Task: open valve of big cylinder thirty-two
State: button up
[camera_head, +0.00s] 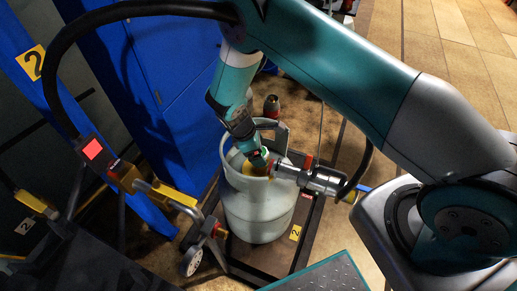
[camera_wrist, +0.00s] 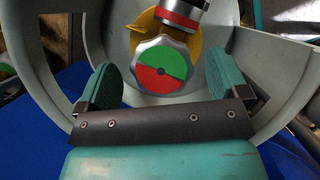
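The big cylinder (camera_head: 258,215) is light grey and stands upright on a dark platform, with a raised collar around its top. Its valve knob (camera_wrist: 165,68) shows in the wrist view as a silver scalloped wheel with a half green, half red face. A yellow part lies behind the knob. My gripper (camera_wrist: 169,70) is open, with one green pad on each side of the knob and a visible gap to it on both sides. In the head view, my gripper (camera_head: 258,158) reaches down into the collar from above and hides most of the valve.
A silver coupling (camera_head: 318,180) with a black hose sits at the valve's right side. A yellow-handled clamp arm (camera_head: 175,197) stands left of the cylinder. Yellow "2" labels mark the blue frame (camera_head: 30,62) and the platform (camera_head: 295,232). The collar wall (camera_wrist: 285,75) surrounds my gripper closely.

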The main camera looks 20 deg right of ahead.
jog(key=shift+d, duration=0.15)
jog(key=p+v, duration=0.1)
jog(key=v, duration=1.6)
jog(key=shift+a+r, duration=0.15)
jog(key=shift+a, duration=0.05)
jog(key=s+d+r+m+y, duration=0.1)
jog(key=s+r+m+y, duration=0.1)
jog(key=s+r, duration=0.45)
jog(key=s+d+r+m+y, duration=0.1)
jog(key=s+r+m+y, duration=0.15)
jog(key=r, duration=0.75)
jog(key=s+r+m+t+y, duration=0.15)
jog(key=s+r, duration=0.25)
jog(key=s, duration=0.4)
jog(key=s+r+m+y, duration=0.2)
jog(key=s+r, duration=0.1)
jog(key=s, duration=0.6)
notch_tip(320, 180, up, 13)
jog(key=p, duration=1.2)
jog(key=shift+f, duration=0.25)
